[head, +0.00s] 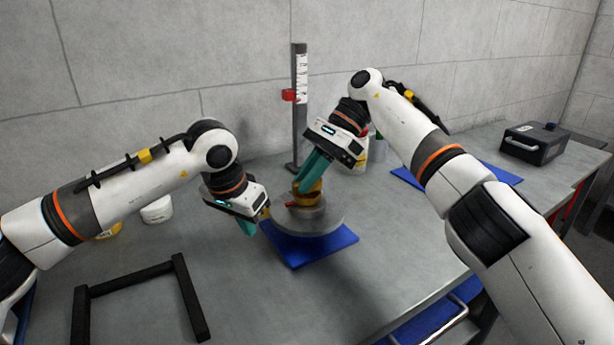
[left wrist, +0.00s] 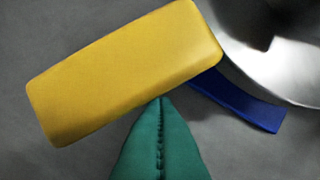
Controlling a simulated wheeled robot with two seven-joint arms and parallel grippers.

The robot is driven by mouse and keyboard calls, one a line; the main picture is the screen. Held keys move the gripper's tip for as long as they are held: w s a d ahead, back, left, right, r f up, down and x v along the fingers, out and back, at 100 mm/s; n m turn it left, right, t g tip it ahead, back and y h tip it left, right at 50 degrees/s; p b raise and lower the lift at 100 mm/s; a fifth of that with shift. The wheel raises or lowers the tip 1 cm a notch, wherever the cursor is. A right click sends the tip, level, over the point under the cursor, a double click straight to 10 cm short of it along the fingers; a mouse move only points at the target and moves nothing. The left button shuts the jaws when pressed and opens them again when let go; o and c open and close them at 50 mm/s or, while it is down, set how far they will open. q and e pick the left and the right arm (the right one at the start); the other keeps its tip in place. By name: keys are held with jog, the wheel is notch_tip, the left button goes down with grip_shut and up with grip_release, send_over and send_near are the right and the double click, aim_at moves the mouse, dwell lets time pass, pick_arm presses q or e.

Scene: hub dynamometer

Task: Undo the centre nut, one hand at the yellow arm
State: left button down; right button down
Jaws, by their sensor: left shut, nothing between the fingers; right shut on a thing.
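The hub dynamometer (head: 322,218) is a round grey metal disc, with a brass-coloured centre nut (head: 308,192) standing at its middle. My right gripper (head: 304,182) comes down on the nut from above with its teal fingers shut on it; the fingers partly hide it. The yellow arm (left wrist: 125,70) is a thick bar that fills the upper part of the left wrist view, beside the disc's rim. My left gripper (head: 253,230) is shut and empty at the disc's left side. Its closed fingertips (left wrist: 160,100) are at the bar's lower edge; I cannot tell whether they touch.
A blue mat (head: 318,252) lies under the disc, with a small red part (head: 291,204) near the nut. A dark post (head: 299,125) with a scale and red slider stands behind. A black frame (head: 190,300) lies front left; a black case (head: 535,143) stands far right.

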jog(key=shift+r, duration=0.1)
dwell(0.4)
jog(key=c, duration=0.9)
grip_release()
